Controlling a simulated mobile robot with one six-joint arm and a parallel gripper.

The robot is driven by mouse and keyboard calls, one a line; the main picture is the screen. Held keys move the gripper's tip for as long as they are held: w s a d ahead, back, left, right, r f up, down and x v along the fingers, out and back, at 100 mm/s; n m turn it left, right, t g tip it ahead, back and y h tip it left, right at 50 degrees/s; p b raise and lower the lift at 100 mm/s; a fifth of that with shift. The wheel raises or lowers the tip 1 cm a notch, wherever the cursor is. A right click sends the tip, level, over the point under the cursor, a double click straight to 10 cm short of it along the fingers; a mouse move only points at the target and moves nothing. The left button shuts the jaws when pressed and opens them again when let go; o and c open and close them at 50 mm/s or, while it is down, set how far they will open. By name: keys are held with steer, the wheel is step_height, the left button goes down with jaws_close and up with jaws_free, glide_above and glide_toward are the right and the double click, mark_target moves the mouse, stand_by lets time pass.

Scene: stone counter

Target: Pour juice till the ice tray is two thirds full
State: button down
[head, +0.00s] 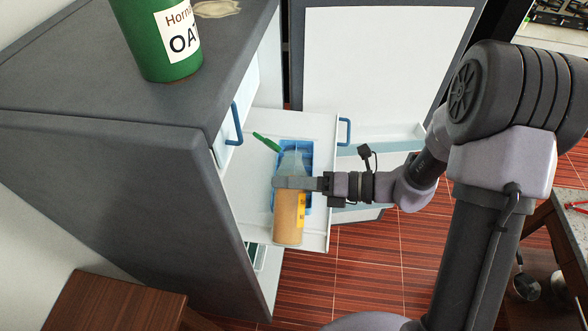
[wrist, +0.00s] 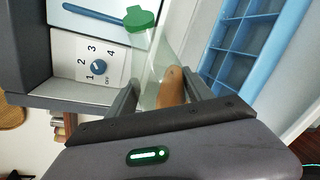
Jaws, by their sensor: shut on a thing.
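My gripper (head: 298,183) is shut around the middle of a clear bottle (head: 287,222) of tan juice with a yellow label. The blue ice tray (head: 309,160) is partly hidden under the bottle. Its visible compartments look empty in the wrist view (wrist: 238,50). I see no stream of juice.
The tray rests on a white pull-out surface (head: 240,190) with a blue handle (head: 344,131), beside a grey cabinet (head: 130,190). A white open door (head: 385,65) is behind. A numbered dial (wrist: 97,67) shows in the wrist view.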

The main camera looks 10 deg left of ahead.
steer(key=shift+s+f+m, duration=0.1)
steer(key=shift+f+m, duration=0.15)
steer(key=shift+m, duration=0.05)
steer(key=shift+s+m+g+p, duration=0.1)
steer(key=shift+m+g+p, duration=0.2)
steer(key=shift+m+p, duration=0.4)
stand_by(0.8)
steer(key=shift+w+f+m+g+p, duration=0.25)
steer(key=shift+w+m+p, duration=0.45)
steer(key=shift+p, duration=0.6)
stand_by(0.7)
steer(key=shift+f+m+g+p, duration=0.35)
steer(key=shift+m+p, duration=0.05)
steer(key=shift+p, duration=0.05)
stand_by(2.4)
